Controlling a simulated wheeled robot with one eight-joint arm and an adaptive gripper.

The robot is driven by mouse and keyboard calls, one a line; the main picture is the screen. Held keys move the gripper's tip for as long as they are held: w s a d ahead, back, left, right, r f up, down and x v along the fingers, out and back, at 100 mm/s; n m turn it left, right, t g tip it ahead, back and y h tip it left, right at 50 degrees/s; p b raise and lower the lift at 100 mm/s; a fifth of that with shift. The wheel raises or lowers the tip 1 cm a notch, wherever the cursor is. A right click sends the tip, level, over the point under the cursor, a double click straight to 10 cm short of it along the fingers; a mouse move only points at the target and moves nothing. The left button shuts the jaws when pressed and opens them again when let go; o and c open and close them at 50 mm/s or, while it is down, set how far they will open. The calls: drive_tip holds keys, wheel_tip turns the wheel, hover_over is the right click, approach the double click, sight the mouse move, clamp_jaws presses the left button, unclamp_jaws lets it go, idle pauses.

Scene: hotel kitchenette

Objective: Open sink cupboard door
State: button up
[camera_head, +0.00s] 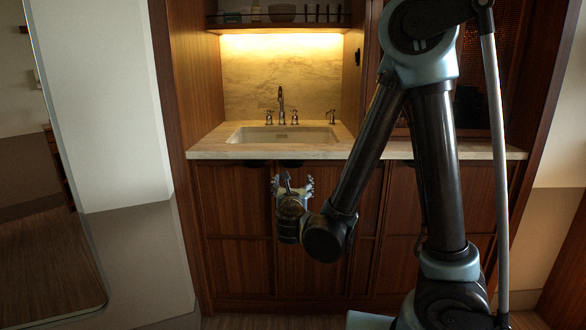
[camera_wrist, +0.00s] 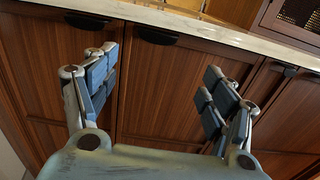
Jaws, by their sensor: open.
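The sink cupboard is under the sink, with two brown wooden doors, both shut. In the head view the left door (camera_head: 232,198) is in clear sight, and the right door (camera_head: 335,225) is partly hidden behind my gripper and arm. My gripper (camera_head: 292,183) is open and empty in front of the right door, below its dark handle (camera_head: 291,163). In the wrist view that handle (camera_wrist: 158,36) lies ahead, under the counter edge, seen between and beyond the two spread fingers (camera_wrist: 160,92). The fingers appear apart from the handle. The left door's handle (camera_wrist: 85,20) is up and left.
The pale stone counter (camera_head: 215,151) overhangs the doors and holds the sink (camera_head: 282,134) and tap (camera_head: 281,105). More cabinet doors with a dark handle (camera_wrist: 285,68) are to the right. A pale panel (camera_head: 95,110) stands at the left.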

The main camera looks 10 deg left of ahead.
sight(292, 164)
drive_tip(key=x, duration=1.7)
drive_tip(key=shift+a, duration=0.25)
drive_tip(key=c, duration=1.3)
drive_tip(key=shift+s, duration=0.15)
